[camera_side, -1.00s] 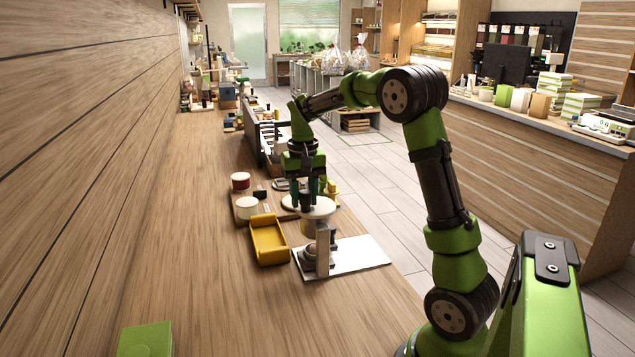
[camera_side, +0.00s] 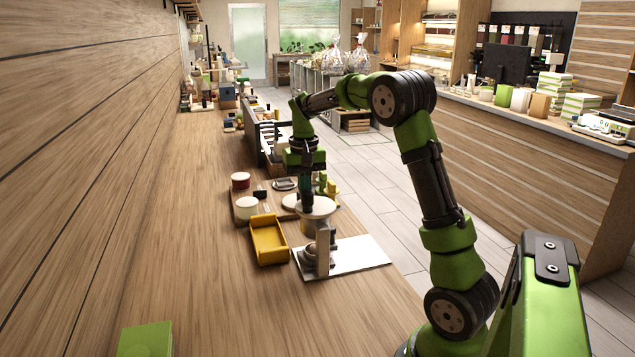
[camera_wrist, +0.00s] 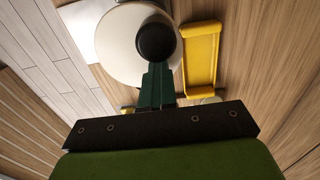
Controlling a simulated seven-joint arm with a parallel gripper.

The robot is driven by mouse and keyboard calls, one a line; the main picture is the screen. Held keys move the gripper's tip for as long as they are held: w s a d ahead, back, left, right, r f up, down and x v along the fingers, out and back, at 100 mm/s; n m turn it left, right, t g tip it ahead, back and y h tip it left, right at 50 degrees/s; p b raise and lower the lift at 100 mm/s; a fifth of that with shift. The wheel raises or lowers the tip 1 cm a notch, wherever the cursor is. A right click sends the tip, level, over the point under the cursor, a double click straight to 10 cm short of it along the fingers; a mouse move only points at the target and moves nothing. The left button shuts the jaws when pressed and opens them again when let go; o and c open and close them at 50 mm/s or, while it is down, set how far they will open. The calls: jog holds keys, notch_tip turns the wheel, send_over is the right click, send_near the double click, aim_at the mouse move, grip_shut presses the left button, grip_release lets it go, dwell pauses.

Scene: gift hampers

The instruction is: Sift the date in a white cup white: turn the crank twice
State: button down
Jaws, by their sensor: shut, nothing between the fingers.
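A sifter with a round pale top disc (camera_side: 318,212) stands on a white base plate (camera_side: 360,254). The disc also shows in the wrist view (camera_wrist: 118,47). A black crank knob (camera_wrist: 156,42) stands on the disc near its edge. My gripper (camera_side: 306,205) points down over the disc at the knob. In the wrist view my gripper's green fingers (camera_wrist: 157,78) are together, with their tips by the knob; whether they touch it I cannot tell. A white cup (camera_side: 246,210) stands left of the disc. No date can be made out.
A yellow tray (camera_side: 268,240) lies left of the sifter, close to the base plate. A cup with a dark red top (camera_side: 240,181) stands behind the white cup. A green box (camera_side: 146,340) sits at the near end. The wooden counter between is clear.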

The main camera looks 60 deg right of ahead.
jog(key=shift+d, duration=0.35)
jog(key=shift+s+d, duration=0.15)
jog(key=shift+d, duration=0.25)
jog(key=c, duration=0.7)
grip_release()
jog(key=shift+r, duration=0.1)
jog(key=shift+r, duration=4.4)
jog(key=shift+r, duration=0.1)
